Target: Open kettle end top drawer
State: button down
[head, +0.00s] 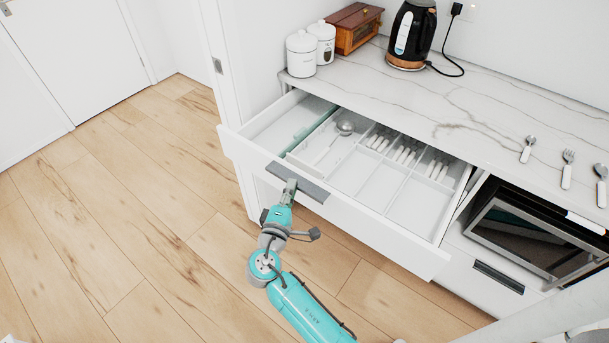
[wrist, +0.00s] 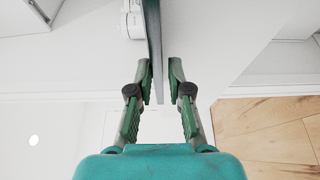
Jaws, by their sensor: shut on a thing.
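The top drawer (head: 425,255) below the kettle end of the counter is pulled well out. Its inside shows a divided cutlery tray, a ladle and several white-handled pieces. The black kettle (head: 409,36) stands on the counter behind it. My gripper (head: 289,186) is at the grey handle (head: 298,183) on the drawer front. In the wrist view my gripper (wrist: 160,80) has its two green fingers on either side of the handle bar (wrist: 153,45), which runs edge-on between them. The fingertips' contact with the bar is hard to make out there.
White canisters (head: 302,54) and a wooden box (head: 354,27) stand left of the kettle. Loose cutlery (head: 567,169) lies on the marble counter (head: 480,110) at right. A microwave (head: 535,235) sits below it. The wood floor (head: 130,190) at left is clear.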

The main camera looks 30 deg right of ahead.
jog(key=shift+s+a+f, duration=0.1)
jog(key=shift+s+a, duration=0.25)
jog(key=shift+a, duration=0.55)
jog(key=shift+s+a, duration=0.3)
jog(key=shift+a, duration=0.6)
jog(key=c, duration=1.1)
grip_release()
jog(key=v, duration=1.2)
